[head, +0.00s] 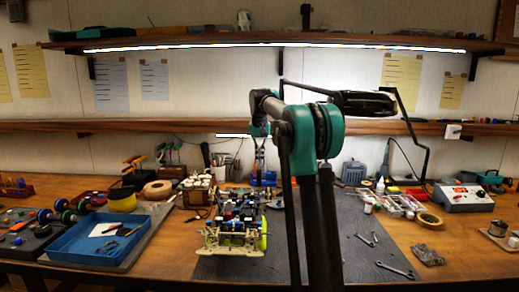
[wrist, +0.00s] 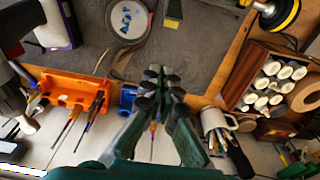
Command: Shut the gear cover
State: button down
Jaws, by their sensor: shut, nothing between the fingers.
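The RC racecar (head: 235,228) sits on the dark mat in the head view, left of my arm. It has a pale front frame, blue and dark parts on top, and a yellow-green piece on its right side. I cannot make out the gear cover or whether it is open. My gripper (wrist: 160,78) points down in the wrist view, its fingertips together and empty. In the head view my gripper (head: 259,170) is behind the car, near the back of the bench. I cannot identify the car in the wrist view.
The blue tray (head: 75,262) lies left of the car. An orange tool rack (wrist: 75,90), a white mug (wrist: 218,122) and a wooden box of white-capped bottles (wrist: 268,80) surround my gripper. Wrenches (head: 395,270) lie on the mat at right. A shelf (head: 200,126) runs behind.

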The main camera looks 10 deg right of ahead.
aim_at(259, 178)
jog(key=shift+s+a+f, duration=0.1)
jog(key=shift+s+f, duration=0.15)
jog(key=shift+s, duration=0.35)
jog(key=shift+s+a+f, duration=0.15)
jog(key=shift+s+f, duration=0.15)
jog(key=shift+s, duration=0.3)
jog(key=shift+s+a+f, duration=0.1)
jog(key=shift+s+f, duration=0.15)
jog(key=shift+s, duration=0.35)
jog(key=shift+s, duration=0.1)
jog(key=shift+s+r+t, duration=0.1)
jog(key=shift+s+t, duration=0.05)
jog(key=shift+t, duration=0.15)
